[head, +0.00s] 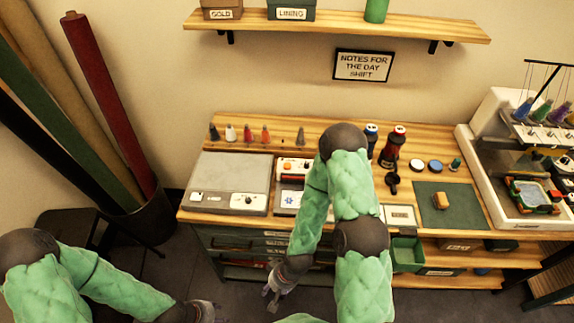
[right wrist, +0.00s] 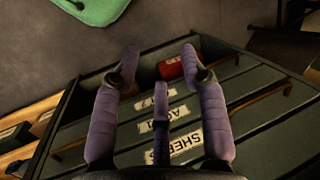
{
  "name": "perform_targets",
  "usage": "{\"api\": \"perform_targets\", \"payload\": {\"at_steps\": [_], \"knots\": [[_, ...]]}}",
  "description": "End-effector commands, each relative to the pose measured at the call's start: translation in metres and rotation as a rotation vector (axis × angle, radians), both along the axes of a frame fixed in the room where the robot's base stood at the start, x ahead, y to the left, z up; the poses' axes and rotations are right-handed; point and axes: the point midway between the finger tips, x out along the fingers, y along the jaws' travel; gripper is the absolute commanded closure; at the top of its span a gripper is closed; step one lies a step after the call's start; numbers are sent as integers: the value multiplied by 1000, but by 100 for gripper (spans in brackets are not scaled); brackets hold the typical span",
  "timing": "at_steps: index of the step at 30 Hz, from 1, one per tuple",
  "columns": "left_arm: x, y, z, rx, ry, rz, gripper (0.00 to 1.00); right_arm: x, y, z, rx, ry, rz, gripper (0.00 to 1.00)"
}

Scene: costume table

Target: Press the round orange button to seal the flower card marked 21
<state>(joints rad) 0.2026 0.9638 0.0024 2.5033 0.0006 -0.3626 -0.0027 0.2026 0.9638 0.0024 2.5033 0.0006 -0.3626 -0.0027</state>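A small white-and-orange device (head: 293,166) stands on the table left of my right arm; a round orange spot on it looks like the button. A pale card with a blue flower (head: 289,200) lies in front of it; no number is readable, and my arm covers its right side. My right gripper (head: 275,289) hangs low in front of the table's drawers, below the device and apart from it. In the right wrist view its purple fingers (right wrist: 160,58) are spread and empty. My left gripper (head: 203,313) is at the bottom edge, too small to read.
A grey flat-topped unit (head: 232,180) sits at the table's left, with thread cones behind. A green mat (head: 450,203) and an embroidery machine (head: 515,165) are to the right. Labelled drawers (right wrist: 190,112) are below the tabletop. A bin of fabric rolls (head: 140,215) stands left.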

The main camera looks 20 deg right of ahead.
Motion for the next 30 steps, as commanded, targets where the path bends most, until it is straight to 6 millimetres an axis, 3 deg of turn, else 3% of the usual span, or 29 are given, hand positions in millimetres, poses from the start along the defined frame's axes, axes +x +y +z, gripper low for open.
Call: {"api": "perform_targets", "payload": {"at_steps": [1,4,5,30], "knots": [[0,0,0,0,0,0,60,0,0,0,0,0,0,68],[0,0,0,0,0,0,60,0,0,0,0,0,0,96],[0,0,0,0,0,0,60,0,0,0,0,0,0,100],[0,0,0,0,0,0,60,0,0,0,0,0,0,100]]}}
